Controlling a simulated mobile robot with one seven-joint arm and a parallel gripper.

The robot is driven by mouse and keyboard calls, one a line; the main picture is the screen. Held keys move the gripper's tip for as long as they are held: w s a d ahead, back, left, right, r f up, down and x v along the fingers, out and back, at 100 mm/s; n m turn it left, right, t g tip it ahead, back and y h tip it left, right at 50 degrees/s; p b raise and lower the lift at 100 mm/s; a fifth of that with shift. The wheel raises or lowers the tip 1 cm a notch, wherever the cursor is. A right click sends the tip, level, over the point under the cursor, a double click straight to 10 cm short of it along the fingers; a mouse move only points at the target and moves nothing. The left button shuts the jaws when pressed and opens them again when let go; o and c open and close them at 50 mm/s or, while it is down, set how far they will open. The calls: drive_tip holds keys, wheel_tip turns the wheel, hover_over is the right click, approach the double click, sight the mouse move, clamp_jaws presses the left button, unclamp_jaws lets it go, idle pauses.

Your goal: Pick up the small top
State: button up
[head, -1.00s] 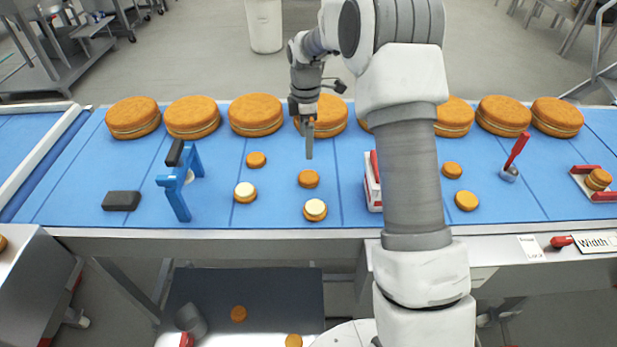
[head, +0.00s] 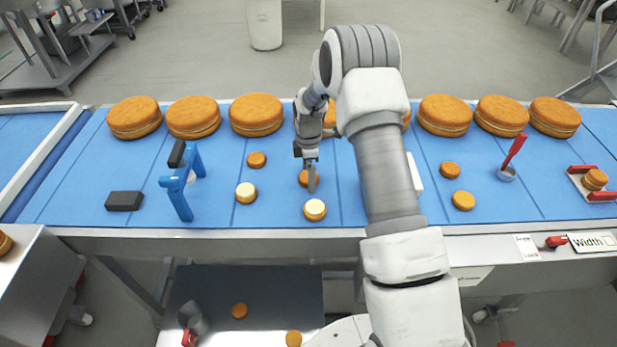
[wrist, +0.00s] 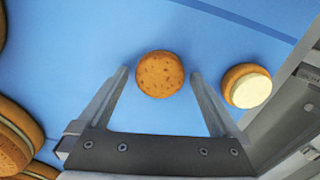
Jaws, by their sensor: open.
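A small top (wrist: 160,74), a plain brown round with darker specks, lies on the blue belt in the wrist view, framed between my fingertips. In the head view this small top (head: 304,178) is partly hidden behind my gripper. My gripper (head: 311,178) points down over it, open and empty. In the wrist view the fingers of my gripper (wrist: 160,76) stand on either side of the top with a gap at each side. How high the fingertips are above the belt is hard to tell.
A cream-topped round (wrist: 247,87) sits close beside the right finger; another (head: 246,192) is further left. Other small brown rounds (head: 256,160) lie on the belt. Large filled rounds (head: 255,115) line the back. A blue stand (head: 178,190) is at left.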

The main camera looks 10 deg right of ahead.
drive_tip(key=c, duration=0.8)
drive_tip(key=shift+r, duration=0.1)
drive_tip(key=shift+r, duration=0.5)
wheel_tip(320, 180, up, 3)
drive_tip(key=shift+f+b, duration=0.1)
drive_tip(key=shift+b, duration=0.4)
drive_tip(key=s+d+r+b, duration=0.1)
drive_tip(key=s+d+r, duration=0.6)
drive_tip(key=s+d, duration=0.1)
drive_tip(key=s+a, duration=0.4)
drive_tip(key=a, duration=0.5)
drive_tip(key=shift+w+d+f+b, duration=0.1)
drive_tip(key=shift+f+b, duration=0.8)
drive_tip(key=shift+f, duration=0.75)
drive_tip(key=shift+w+d+f+b, duration=0.1)
drive_tip(key=shift+f+b, duration=0.8)
drive_tip(key=shift+f, duration=0.7)
